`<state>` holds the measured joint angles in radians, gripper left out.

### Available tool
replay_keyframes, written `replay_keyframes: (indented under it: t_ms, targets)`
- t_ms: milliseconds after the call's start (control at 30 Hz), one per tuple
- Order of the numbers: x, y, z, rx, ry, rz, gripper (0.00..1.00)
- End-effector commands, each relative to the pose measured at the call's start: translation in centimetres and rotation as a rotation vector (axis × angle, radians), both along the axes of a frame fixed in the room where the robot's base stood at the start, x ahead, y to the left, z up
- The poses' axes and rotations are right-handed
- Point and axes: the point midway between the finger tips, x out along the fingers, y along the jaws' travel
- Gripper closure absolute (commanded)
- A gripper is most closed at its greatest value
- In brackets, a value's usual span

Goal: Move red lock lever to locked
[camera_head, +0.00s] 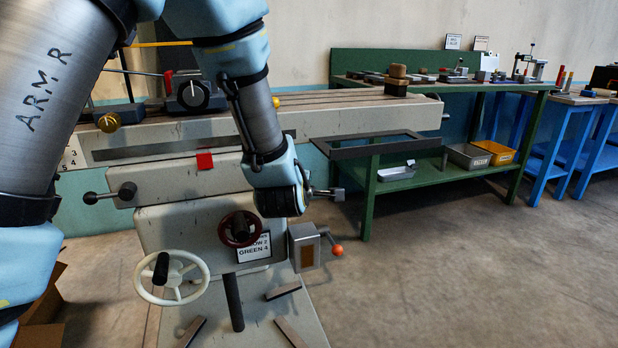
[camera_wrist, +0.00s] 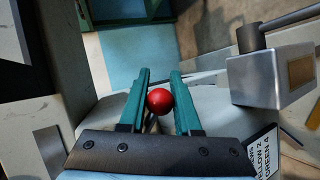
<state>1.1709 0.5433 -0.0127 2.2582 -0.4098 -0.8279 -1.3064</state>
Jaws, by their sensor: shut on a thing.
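A red ball knob (camera_wrist: 159,101), which looks like the end of the red lock lever, sits between my fingers in the wrist view. My gripper (camera_wrist: 160,74) is shut on it, with one teal finger on each side. The lever's shaft is mostly hidden behind the ball and the gripper body. I cannot read the lever's position or any locked mark.
A grey box (camera_head: 304,248) with an orange-knobbed crank (camera_head: 337,250) stands right of a dark red handwheel (camera_head: 240,229). A white handwheel (camera_head: 172,278) is lower left. A label plate (camera_head: 254,247) is near my wrist. Open floor (camera_head: 450,270) lies right, before a green bench (camera_head: 470,176).

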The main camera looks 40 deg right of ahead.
Motion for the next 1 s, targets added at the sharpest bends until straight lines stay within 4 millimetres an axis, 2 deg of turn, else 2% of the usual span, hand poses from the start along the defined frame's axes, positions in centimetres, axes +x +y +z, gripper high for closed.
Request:
replay_keyframes:
  t_ms: [300,733,767,1000]
  targets:
    - [0.22,0.52,-0.48,0.081,-0.031,0.001,1.0]
    - [0.28,0.59,-0.58,0.089,-0.036,0.002,1.0]
    - [0.28,0.59,-0.58,0.089,-0.036,0.002,0.67]
    - [0.26,0.57,-0.57,0.089,-0.035,0.001,0.4]
